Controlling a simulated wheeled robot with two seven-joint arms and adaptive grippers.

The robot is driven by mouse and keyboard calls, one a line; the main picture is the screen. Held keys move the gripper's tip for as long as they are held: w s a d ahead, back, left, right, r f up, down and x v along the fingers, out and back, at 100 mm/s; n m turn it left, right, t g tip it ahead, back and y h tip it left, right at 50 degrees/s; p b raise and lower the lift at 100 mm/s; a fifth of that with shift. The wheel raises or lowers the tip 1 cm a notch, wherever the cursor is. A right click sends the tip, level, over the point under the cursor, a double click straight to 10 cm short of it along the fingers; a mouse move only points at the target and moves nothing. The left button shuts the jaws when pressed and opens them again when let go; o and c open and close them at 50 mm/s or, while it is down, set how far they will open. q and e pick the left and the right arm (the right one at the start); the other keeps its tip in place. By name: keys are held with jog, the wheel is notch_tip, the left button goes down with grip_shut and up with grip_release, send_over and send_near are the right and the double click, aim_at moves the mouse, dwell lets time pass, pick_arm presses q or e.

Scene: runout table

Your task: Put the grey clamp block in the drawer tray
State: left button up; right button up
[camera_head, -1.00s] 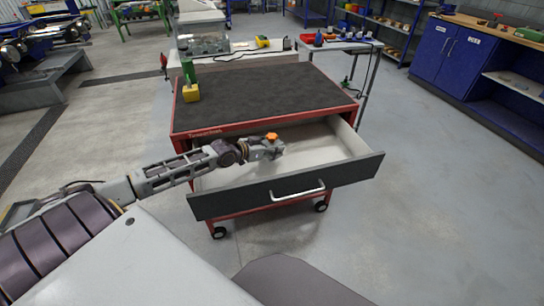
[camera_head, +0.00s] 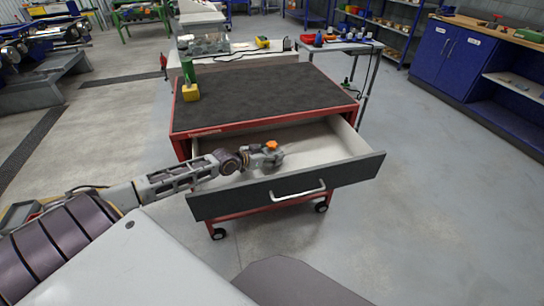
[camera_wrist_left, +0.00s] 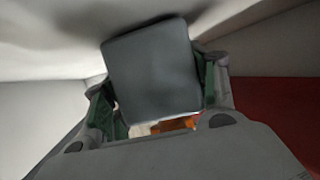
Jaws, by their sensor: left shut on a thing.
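The grey clamp block (camera_wrist_left: 153,72) fills the middle of the left wrist view, between the two fingers of my left gripper (camera_wrist_left: 158,95). In the head view my left gripper (camera_head: 274,158) is inside the open drawer tray (camera_head: 321,148), low over its pale floor. The gripper is shut on the block. An orange part (camera_head: 272,145) shows at the gripper in the head view. The block is mostly hidden by the gripper there, and I cannot tell if it touches the tray floor. My right gripper is not in view.
The drawer's dark front (camera_head: 345,175) with its handle (camera_head: 297,194) stands between the tray and me. The red cart's dark top (camera_head: 265,95) holds a green bottle-like thing and a yellow block (camera_head: 191,92) at its left. The tray's right part is empty.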

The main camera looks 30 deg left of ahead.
pick_arm(q)
jog(key=shift+w, duration=0.1)
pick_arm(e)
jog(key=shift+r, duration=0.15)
pick_arm(q)
jog(key=o, duration=1.4)
jog(key=shift+f, duration=0.15)
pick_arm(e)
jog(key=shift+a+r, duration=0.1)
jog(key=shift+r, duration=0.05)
pick_arm(q)
jog(key=shift+s, duration=0.2)
